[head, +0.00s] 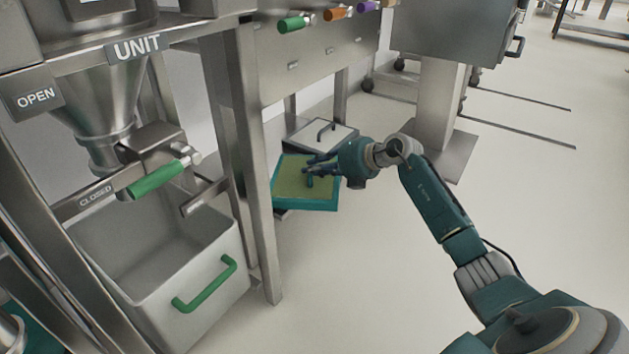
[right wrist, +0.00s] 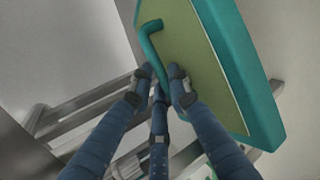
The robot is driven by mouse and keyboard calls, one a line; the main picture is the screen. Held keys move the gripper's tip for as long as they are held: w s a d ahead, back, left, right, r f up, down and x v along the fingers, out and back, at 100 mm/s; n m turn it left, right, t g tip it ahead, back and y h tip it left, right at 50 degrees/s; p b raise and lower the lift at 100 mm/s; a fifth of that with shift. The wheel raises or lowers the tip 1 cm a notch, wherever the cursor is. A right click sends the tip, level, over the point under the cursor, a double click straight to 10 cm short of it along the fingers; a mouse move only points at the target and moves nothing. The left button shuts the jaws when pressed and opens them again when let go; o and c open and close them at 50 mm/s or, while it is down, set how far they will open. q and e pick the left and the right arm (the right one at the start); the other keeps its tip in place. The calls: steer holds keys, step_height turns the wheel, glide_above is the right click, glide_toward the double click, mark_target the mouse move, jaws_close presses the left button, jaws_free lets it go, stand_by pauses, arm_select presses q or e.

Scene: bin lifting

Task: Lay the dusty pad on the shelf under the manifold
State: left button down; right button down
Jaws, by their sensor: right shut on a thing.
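The dusty pad (head: 288,186) is a flat square with an olive face and a teal rim. My right gripper (head: 312,172) is over it, shut on its teal upright handle. In the right wrist view the fingers (right wrist: 160,88) close around the bent handle (right wrist: 149,42), with the pad (right wrist: 200,65) beside them. The manifold (head: 316,62) is a steel panel with coloured valve handles, above and behind the pad. Metal rails (right wrist: 75,108) show below the pad in the wrist view. The shelf surface is mostly hidden; I cannot tell whether the pad touches it. My left gripper is out of view.
A grey plate with a dark handle (head: 309,137) lies just behind the pad. A steel leg (head: 254,170) stands left of the pad. A grey bin with a green handle (head: 170,255) sits under the hopper at left. The floor at right is open, past a pedestal (head: 440,110).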

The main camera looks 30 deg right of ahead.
step_height(320, 180, down, 2)
steer(key=shift+f+b, duration=0.15)
steer(key=shift+b, duration=0.2)
steer(key=c, duration=1.6)
jaws_free()
steer(key=shift+c, duration=0.2)
